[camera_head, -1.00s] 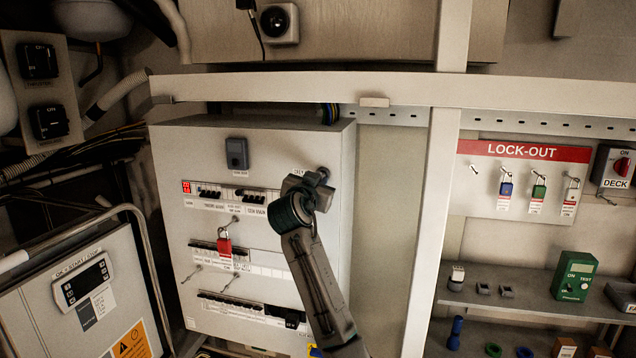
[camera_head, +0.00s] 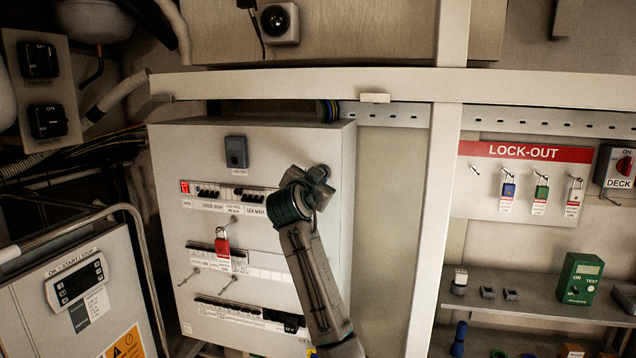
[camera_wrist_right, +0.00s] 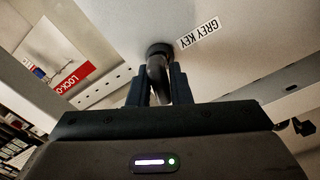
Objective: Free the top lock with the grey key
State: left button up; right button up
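A red padlock (camera_head: 222,246) with a tag hangs on the middle breaker row of the white electrical panel (camera_head: 170,160). It is the only lock I see on this panel. My right gripper (camera_head: 322,176) is at the panel's upper right. In the right wrist view my right gripper's fingers (camera_wrist_right: 160,88) stand on both sides of a dark, bent piece (camera_wrist_right: 157,72) on the panel face, beside a "GREY KEY" label (camera_wrist_right: 198,32). Any gap between fingers and piece is too small to judge. My left gripper is out of view.
A white frame post (camera_head: 432,230) and a horizontal beam (camera_head: 300,85) stand near the panel. The lock-out board (camera_head: 480,185) with several padlocks hangs at right, above a shelf (camera_head: 540,308). A control cabinet (camera_head: 30,300) with a bent rail is at left.

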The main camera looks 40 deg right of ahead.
dwell(0.3)
jog(key=shift+f+m+b, duration=0.1)
jog(key=shift+m+b, duration=0.9)
jog(key=shift+b, duration=0.6)
jog(key=shift+m+b, duration=0.45)
jog(key=shift+m, duration=0.05)
